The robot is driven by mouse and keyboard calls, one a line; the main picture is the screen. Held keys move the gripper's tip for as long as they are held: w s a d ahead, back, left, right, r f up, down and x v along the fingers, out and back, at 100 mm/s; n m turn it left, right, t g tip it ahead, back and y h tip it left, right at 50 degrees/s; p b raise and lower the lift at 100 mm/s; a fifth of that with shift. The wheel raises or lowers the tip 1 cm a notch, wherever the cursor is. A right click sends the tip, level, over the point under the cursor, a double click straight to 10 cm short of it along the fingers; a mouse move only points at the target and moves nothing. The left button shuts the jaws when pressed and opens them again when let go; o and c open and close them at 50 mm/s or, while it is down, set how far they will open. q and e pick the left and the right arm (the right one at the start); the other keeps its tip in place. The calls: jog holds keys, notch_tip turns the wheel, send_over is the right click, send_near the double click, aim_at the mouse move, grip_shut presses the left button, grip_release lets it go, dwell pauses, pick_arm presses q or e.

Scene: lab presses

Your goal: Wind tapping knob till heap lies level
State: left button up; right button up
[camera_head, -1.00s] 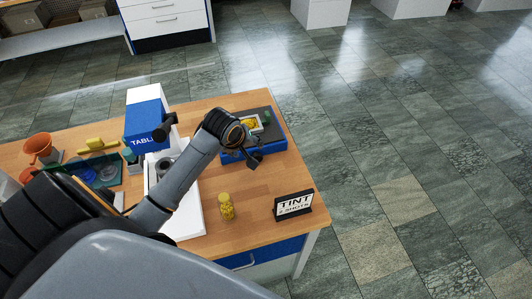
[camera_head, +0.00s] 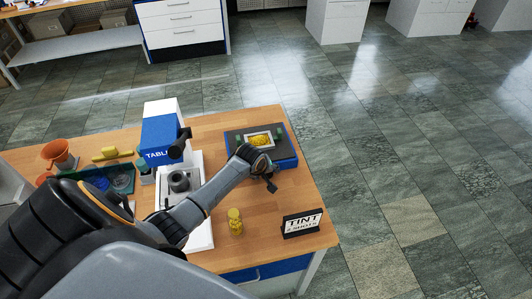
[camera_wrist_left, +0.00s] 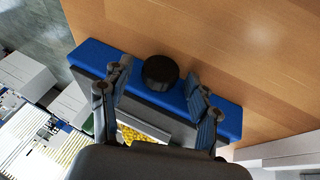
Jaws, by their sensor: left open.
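The tapping device is a blue base (camera_head: 286,163) with a dark grey top at the table's right back corner. On it, a pale-framed tray holds a yellow heap (camera_head: 260,140); the heap shows partly in the left wrist view (camera_wrist_left: 130,134). A round black knob (camera_wrist_left: 161,71) stands out from the blue side in the left wrist view. My left gripper (camera_head: 270,183) is at the device's front side. In its wrist view, its open fingers (camera_wrist_left: 158,84) stand either side of the knob, with visible gaps. Whether the heap is level cannot be told.
A blue and white tablet press (camera_head: 160,137) stands left of the device. A yellow jar (camera_head: 235,222) and a black-framed TINT sign (camera_head: 302,223) stand near the front edge. Orange funnels (camera_head: 58,153) and a dark green tray (camera_head: 118,178) are at left. Bare wood lies around the jar.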

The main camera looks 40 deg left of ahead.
pick_arm(q)
jog(key=shift+w+f, duration=0.1)
jog(key=shift+f, duration=0.05)
pick_arm(e)
jog(key=shift+w, duration=0.2)
pick_arm(q)
jog(key=shift+c, duration=0.5)
pick_arm(e)
jog(key=shift+a, duration=0.15)
pick_arm(q)
jog(key=c, duration=1.1)
jog(key=shift+o, duration=0.2)
pick_arm(e)
jog(key=shift+a, duration=0.25)
pick_arm(q)
jog(key=g, duration=0.1)
jog(key=g+y, duration=0.2)
jog(key=shift+w+d+m, duration=0.25)
jog(key=shift+w+m, duration=0.05)
jog(key=shift+w+d+m+g+y+b, duration=0.1)
jog(key=shift+m+g+y+b, duration=0.2)
jog(key=shift+g+y+b, duration=0.65)
pick_arm(e)
jog(key=shift+d+f, duration=0.3)
jog(key=shift+f, duration=0.45)
pick_arm(q)
jog(key=shift+g+y, duration=0.25)
